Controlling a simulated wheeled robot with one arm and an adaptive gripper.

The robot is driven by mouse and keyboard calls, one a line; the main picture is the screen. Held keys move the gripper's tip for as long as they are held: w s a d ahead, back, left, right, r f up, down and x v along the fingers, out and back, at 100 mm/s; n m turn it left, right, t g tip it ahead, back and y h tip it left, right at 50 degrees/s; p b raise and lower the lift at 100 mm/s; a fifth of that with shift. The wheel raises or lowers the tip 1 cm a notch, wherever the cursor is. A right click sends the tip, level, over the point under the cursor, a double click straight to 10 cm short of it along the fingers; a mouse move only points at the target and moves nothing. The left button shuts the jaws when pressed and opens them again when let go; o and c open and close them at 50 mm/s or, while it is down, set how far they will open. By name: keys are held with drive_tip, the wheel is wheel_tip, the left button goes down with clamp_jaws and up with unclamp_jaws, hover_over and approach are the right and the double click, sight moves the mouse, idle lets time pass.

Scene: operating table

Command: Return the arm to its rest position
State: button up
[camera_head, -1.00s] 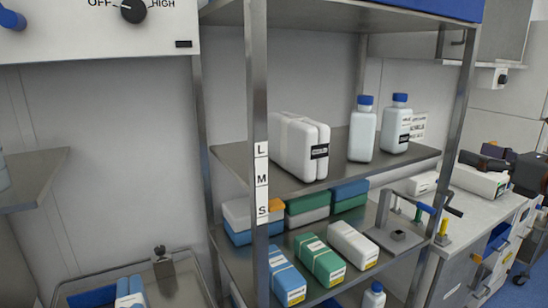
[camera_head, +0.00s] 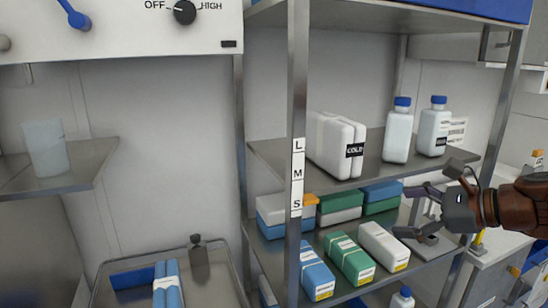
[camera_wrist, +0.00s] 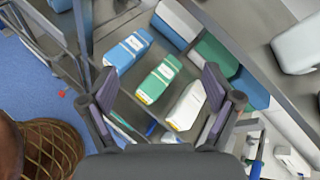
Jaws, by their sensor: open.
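My gripper (camera_head: 425,211) is at the right of the head view, in front of the right end of the shelf rack. My arm reaches in from the right edge. In the wrist view my gripper (camera_wrist: 160,90) has its two fingers spread wide apart, with nothing between the tips. Beyond the fingers lie a blue box (camera_wrist: 129,50), a green box (camera_wrist: 158,80) and a white box (camera_wrist: 187,106) on the lower shelf. The gripper looks apart from them.
The metal rack's upper shelf (camera_head: 268,150) holds a white COLD pack (camera_head: 335,147) and two blue-capped bottles (camera_head: 398,135). Rack posts (camera_head: 298,90) stand close by. A metal tray (camera_head: 217,288) is at the lower left. A counter (camera_head: 500,250) is at the right.

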drive_tip(key=s+a+f+n+g+h, duration=0.2)
drive_tip(key=s+a+f+n+g, duration=0.5)
drive_tip(key=s+a+f+n, duration=0.45)
drive_tip(key=s+d+f+n+g+h, duration=0.1)
drive_tip(key=s+f+n+g+h, duration=0.1)
drive_tip(key=s+f+n, duration=0.3)
drive_tip(key=s+d+f+n+g+h, duration=0.1)
drive_tip(key=s+f+n+h, duration=0.4)
drive_tip(key=s, duration=0.6)
drive_tip(key=shift+d+f+g, duration=0.35)
drive_tip(key=shift+f+g, duration=0.15)
drive_tip(key=shift+g, duration=0.1)
